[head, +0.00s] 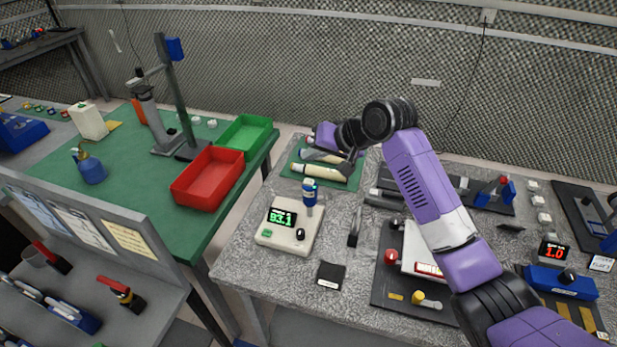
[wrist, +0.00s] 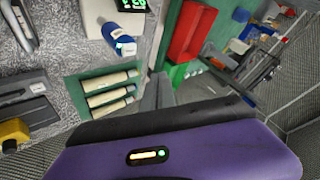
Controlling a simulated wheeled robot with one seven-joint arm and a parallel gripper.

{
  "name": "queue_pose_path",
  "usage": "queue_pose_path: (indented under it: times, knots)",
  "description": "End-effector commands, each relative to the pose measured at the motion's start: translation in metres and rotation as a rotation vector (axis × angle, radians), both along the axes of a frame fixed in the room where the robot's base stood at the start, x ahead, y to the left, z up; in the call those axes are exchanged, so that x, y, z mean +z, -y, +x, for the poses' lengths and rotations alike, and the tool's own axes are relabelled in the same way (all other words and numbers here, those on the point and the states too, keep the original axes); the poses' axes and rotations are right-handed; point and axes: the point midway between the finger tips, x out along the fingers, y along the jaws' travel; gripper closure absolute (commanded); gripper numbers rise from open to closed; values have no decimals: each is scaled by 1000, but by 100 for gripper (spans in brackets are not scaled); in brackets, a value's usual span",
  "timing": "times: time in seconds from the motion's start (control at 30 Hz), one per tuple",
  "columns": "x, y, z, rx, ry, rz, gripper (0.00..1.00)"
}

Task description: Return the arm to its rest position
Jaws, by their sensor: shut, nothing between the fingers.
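My arm (head: 425,185), purple and black, reaches up from the lower right of the head view and bends at a black elbow-like joint. My gripper (head: 350,166) hangs at the end, over the back of the grey speckled bench, beside a green mat with cream cylinders (head: 320,171). Its fingers are shut and empty. In the wrist view my gripper (wrist: 158,92) shows as grey fingers beyond the purple and black housing, with the cream cylinders (wrist: 110,88) to its left. I cannot tell how far above the bench it is.
A white device (head: 290,225) reading 93.1 stands nearby, with a blue-topped item (head: 309,192) upright at its back edge. Red (head: 208,178) and green (head: 245,132) bins sit on the green table at left. A mesh wall (head: 300,70) runs behind the bench.

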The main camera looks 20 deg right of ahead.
Motion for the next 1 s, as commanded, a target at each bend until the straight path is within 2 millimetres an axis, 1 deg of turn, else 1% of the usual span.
queue_pose_path:
  times: [0.27,0.37,0.47,0.53,0.6,0.67,0.77,0.87,0.97,1.0]
  knots:
    - [0,0,0,3,1,-2,100]
    - [5,0,6,8,42,-9,100]
    - [24,2,20,5,140,-28,100]
    - [46,5,30,-1,230,-47,100]
    - [65,9,36,-17,334,-58,100]
    - [74,9,36,-33,415,-59,100]
    - [79,6,30,-60,523,-56,100]
    - [79,3,19,-90,612,-51,100]
    - [72,-1,2,-128,692,-49,100]
    - [68,-2,-7,-145,724,-49,100]
